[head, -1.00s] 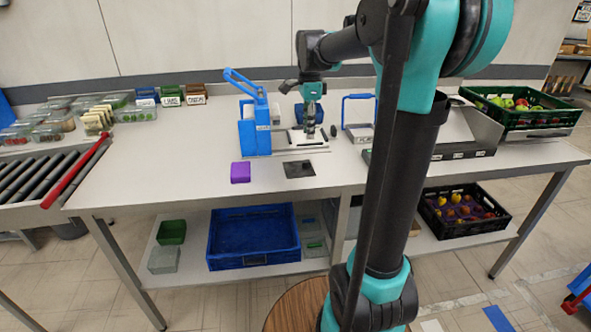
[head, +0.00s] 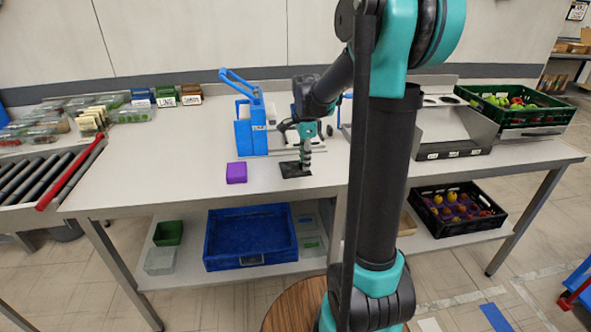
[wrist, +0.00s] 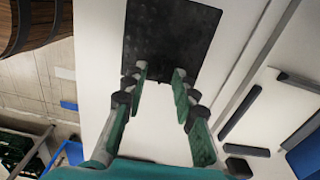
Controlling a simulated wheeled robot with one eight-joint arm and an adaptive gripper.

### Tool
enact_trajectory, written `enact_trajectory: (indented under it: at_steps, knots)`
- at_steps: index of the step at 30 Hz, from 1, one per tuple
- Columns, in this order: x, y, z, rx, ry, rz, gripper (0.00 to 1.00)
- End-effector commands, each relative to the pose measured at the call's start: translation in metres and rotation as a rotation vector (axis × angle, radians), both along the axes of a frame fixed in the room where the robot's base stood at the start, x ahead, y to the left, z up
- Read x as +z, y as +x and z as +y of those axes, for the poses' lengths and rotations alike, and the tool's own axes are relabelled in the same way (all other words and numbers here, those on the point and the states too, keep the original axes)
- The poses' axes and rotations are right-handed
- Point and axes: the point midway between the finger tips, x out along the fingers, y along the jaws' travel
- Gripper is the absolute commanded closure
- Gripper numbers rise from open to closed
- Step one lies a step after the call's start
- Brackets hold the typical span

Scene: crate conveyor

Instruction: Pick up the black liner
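The black liner (head: 290,171) is a flat dark sheet lying on the white table, near its front edge, in the head view. In the wrist view the liner (wrist: 170,35) fills the top middle, just beyond the fingertips. My gripper (head: 305,165) is above the liner in the head view, pointing down. In the wrist view my gripper (wrist: 159,75) has its two fingers apart with nothing between them but the white table and the liner's near edge. I cannot tell if the fingertips touch the liner.
A blue crate (head: 250,258) is on the lower shelf. A green crate of produce (head: 500,116) stands at the right.

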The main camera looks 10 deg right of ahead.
Motion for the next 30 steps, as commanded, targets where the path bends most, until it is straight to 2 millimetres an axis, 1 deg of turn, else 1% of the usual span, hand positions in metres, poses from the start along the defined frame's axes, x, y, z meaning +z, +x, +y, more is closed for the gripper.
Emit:
enact_trajectory:
  at_steps: [5, 8, 12, 25, 30]
  knots:
    - [-0.0003, 0.0, 0.0, 0.0, 0.0, 0.0, 0.72]
    - [-0.0002, 0.0, 0.0, 0.0, 0.0, 0.0, 0.82]
    - [-0.0001, 0.0, 0.0, 0.0, 0.0, 0.0, 1.0]
    - [0.0007, 0.0001, 0.0, 0.0, 0.0, 0.0, 1.0]
    - [0.0088, 0.0003, 0.0, 0.0, 0.0, 0.0, 1.0]
